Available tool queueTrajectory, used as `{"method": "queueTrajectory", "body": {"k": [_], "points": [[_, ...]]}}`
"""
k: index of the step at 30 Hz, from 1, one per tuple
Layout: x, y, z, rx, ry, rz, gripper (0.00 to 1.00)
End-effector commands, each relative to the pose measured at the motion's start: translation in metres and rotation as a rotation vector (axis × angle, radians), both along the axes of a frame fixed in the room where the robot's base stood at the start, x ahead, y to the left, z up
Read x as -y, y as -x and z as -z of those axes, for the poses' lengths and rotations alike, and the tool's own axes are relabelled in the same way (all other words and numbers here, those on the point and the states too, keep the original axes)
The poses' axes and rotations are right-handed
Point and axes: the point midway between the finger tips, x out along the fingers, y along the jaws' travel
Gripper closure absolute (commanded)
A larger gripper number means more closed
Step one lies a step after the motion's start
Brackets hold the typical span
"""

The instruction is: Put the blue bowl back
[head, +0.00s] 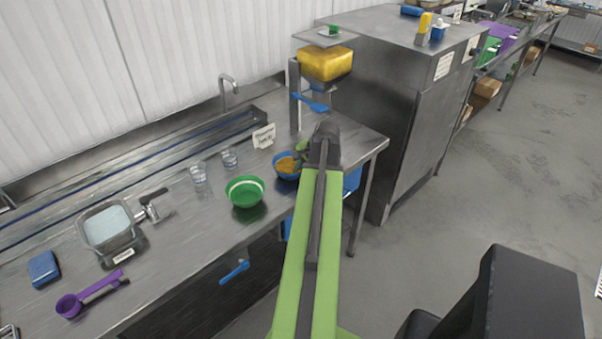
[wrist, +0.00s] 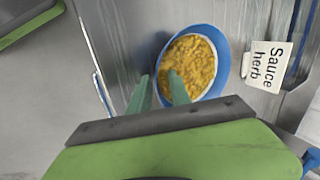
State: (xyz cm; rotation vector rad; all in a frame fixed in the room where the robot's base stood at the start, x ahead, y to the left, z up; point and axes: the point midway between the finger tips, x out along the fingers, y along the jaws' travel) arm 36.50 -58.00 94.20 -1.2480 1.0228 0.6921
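The blue bowl (head: 284,174) sits on the steel counter near its right end, with a yellow-brown grainy food in it. In the wrist view the blue bowl (wrist: 221,47) is ahead of my gripper (wrist: 159,76). The two green fingers straddle the bowl's near left rim, one outside the wall and one over the food. A gap shows between the fingertips, so the gripper looks open; contact with the wall is not clear. In the head view my gripper (head: 303,154) is partly hidden by my arm.
A green bowl (head: 245,192) stands left of the blue bowl. A white "Sauce herb" sign (wrist: 265,66) stands close to the bowl's far side. A yellow dispenser (head: 326,64) stands behind, beside a steel cabinet (head: 400,100). Two clear glasses (head: 198,172) are farther left.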

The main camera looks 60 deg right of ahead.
Motion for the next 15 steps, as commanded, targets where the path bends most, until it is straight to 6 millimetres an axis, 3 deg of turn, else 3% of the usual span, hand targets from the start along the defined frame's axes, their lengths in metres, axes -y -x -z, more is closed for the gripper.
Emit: {"method": "queueTrajectory", "body": {"k": [8,15], "points": [[-0.001,0.003,-0.011,0.0,0.0,0.001,0.76],[-0.005,0.02,-0.055,0.0,0.0,0.002,0.76]]}}
